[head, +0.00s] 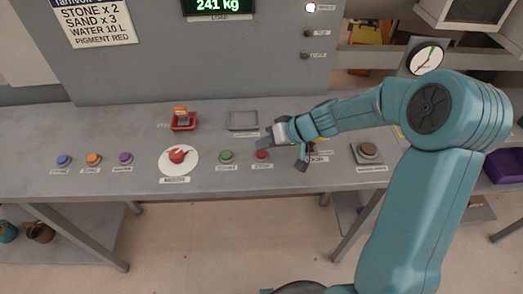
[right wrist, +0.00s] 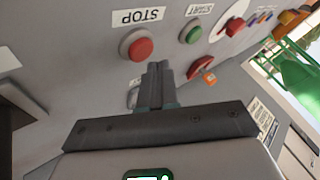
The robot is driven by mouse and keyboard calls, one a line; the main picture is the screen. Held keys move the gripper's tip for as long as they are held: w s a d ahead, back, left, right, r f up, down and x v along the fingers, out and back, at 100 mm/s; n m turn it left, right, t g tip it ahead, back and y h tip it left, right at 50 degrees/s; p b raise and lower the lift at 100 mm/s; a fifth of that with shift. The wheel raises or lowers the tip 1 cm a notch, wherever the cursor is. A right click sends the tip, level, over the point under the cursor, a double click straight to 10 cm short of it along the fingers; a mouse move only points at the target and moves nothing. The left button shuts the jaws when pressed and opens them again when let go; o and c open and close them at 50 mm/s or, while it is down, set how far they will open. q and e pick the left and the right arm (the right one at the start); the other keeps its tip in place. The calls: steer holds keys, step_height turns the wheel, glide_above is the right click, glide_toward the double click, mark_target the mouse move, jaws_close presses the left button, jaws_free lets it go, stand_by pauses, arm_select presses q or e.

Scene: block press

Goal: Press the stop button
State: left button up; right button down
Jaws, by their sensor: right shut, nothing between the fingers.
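The stop button is a round red button (head: 262,154) on the grey bench, to the right of the green start button (head: 226,156). In the right wrist view the red button (right wrist: 137,46) sits beside a STOP label (right wrist: 141,17), with the green button (right wrist: 190,35) to its right. My right gripper (head: 272,138) is above the bench just behind the red button in the head view. Its closed fingers (right wrist: 158,72) show empty in the wrist view, apart from the button. My left gripper is in neither view.
A red mushroom button (head: 178,157) on a white disc stands left of the green one. Blue (head: 64,160), orange (head: 93,158) and purple (head: 125,157) buttons are farther left. A brown-topped button (head: 368,151) is at right.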

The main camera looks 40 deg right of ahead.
mark_target(265, 154)
steer(key=shift+r+p, duration=1.6)
steer(key=shift+r, duration=0.95)
steer(key=shift+f, duration=0.1)
